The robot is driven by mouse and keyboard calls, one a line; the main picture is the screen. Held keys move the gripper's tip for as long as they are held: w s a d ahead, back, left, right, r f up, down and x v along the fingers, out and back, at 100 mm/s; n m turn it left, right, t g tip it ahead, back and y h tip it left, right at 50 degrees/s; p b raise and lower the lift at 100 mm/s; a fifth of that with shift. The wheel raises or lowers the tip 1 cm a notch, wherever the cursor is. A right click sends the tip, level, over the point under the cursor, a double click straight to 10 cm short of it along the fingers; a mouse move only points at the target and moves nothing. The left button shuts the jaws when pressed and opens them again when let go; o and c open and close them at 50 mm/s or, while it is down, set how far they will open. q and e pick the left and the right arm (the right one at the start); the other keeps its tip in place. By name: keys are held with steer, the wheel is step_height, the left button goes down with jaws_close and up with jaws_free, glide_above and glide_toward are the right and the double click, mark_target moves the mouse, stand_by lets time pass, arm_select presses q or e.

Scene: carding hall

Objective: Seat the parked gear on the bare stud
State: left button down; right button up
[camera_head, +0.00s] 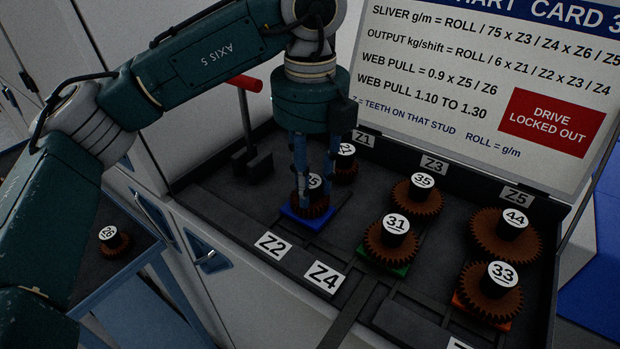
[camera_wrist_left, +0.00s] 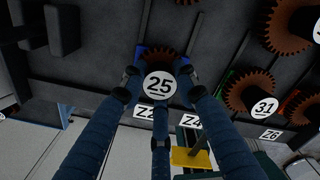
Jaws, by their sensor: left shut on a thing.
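My left gripper (camera_head: 314,190) reaches down and is shut on a rust-brown gear (camera_head: 312,211), whose white cap (camera_wrist_left: 159,85) reads 25 in the left wrist view. The gripper's fingers surround the cap. The gear is at the blue block (camera_head: 293,214) behind the Z2 label (camera_head: 273,245). The gear hides any stud beneath it; I cannot tell whether it rests fully on the block. Another loose gear (camera_head: 110,240) sits on the side bench at the left; its number looks like 26 or 28. My right gripper is not in view.
Gears 35 (camera_head: 419,197), 31 (camera_head: 388,246), 44 (camera_head: 505,237) and 33 (camera_head: 488,299) stand to the right. A partly hidden gear (camera_head: 345,171) is close behind my gripper. A red-handled lever (camera_head: 245,120) stands to its left. A sign board (camera_head: 480,90) rises behind.

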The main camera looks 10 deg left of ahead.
arm_select(q)
steer(key=c, duration=1.2)
jaws_free()
step_height(320, 180, up, 12)
steer(key=shift+r, duration=0.1)
